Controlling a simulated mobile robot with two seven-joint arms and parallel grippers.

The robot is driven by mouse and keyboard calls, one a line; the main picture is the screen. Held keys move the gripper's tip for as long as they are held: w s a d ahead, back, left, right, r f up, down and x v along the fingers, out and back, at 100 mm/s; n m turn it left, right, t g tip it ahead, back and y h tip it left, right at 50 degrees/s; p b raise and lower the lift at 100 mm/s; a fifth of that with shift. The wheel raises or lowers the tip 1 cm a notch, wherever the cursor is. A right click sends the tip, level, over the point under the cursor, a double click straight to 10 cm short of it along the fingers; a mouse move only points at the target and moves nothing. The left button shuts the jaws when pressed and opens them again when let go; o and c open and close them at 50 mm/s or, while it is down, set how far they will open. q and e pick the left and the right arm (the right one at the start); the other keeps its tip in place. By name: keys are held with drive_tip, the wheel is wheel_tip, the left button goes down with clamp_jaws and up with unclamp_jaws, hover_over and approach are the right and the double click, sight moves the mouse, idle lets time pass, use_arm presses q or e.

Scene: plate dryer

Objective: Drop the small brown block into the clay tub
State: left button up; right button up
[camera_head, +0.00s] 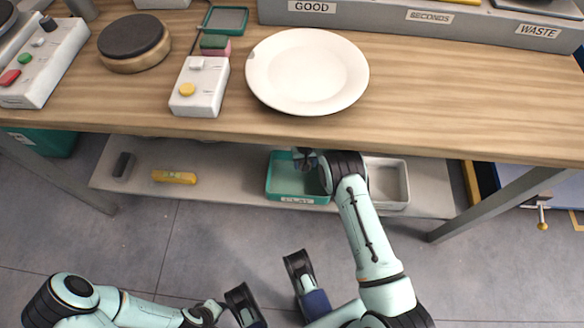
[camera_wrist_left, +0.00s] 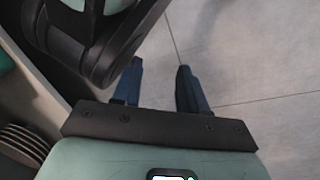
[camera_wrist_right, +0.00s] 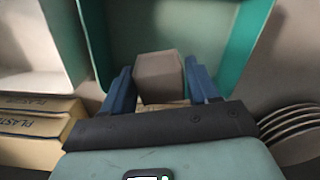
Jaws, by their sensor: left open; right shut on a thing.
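The clay tub (camera_head: 283,184) is a green open tub with a label, on the low shelf under the table. Its green walls and inside fill the upper part of the right wrist view (camera_wrist_right: 248,50). My right gripper (camera_head: 306,158) is at the tub's opening. The small brown block (camera_wrist_right: 160,77) is greyish brown and sits between its two blue fingers, with the tub behind it. In the head view the block is hidden or too small to tell. My left gripper (camera_wrist_left: 160,88) is open and empty, over the grey floor, away from the tub.
A pale tub (camera_head: 388,183) stands right of the clay tub. A dark block (camera_head: 123,167) and a yellow bar (camera_head: 175,177) lie farther left on the shelf. The tabletop (camera_head: 440,110) overhangs it, with a white plate (camera_head: 307,72) near its edge. Plaster packs (camera_wrist_right: 38,128) and stacked plates (camera_wrist_right: 295,132) show nearby.

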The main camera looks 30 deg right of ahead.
drive_tip(key=shift+w+d+f, duration=0.1)
drive_tip(key=shift+w+f, duration=0.05)
drive_tip(key=shift+f, duration=0.15)
wheel_tip(320, 180, down, 6)
drive_tip(key=b, duration=0.3)
drive_tip(key=shift+r, duration=0.2)
use_arm(q)
drive_tip(key=s+f+g, duration=0.2)
drive_tip(key=s+f, duration=0.1)
drive_tip(key=s, duration=0.2)
drive_tip(key=shift+s+a, duration=0.25)
drive_tip(key=shift+a, duration=0.1)
use_arm(e)
drive_tip(key=o, duration=1.2)
use_arm(q)
drive_tip(key=shift+t, duration=0.8)
drive_tip(key=shift+w+d+r+p, duration=0.1)
drive_tip(key=shift+w+r+p, duration=0.3)
drive_tip(key=shift+w, duration=0.4)
drive_tip(key=shift+w+d+r+p, duration=0.1)
drive_tip(key=shift+w+r+p, duration=0.3)
drive_tip(key=shift+w, duration=0.35)
drive_tip(key=shift+w+d+r+p, duration=0.1)
drive_tip(key=shift+w+r+p, duration=0.25)
drive_tip(key=shift+w, duration=0.45)
use_arm(e)
drive_tip(key=shift+r, duration=3.8)
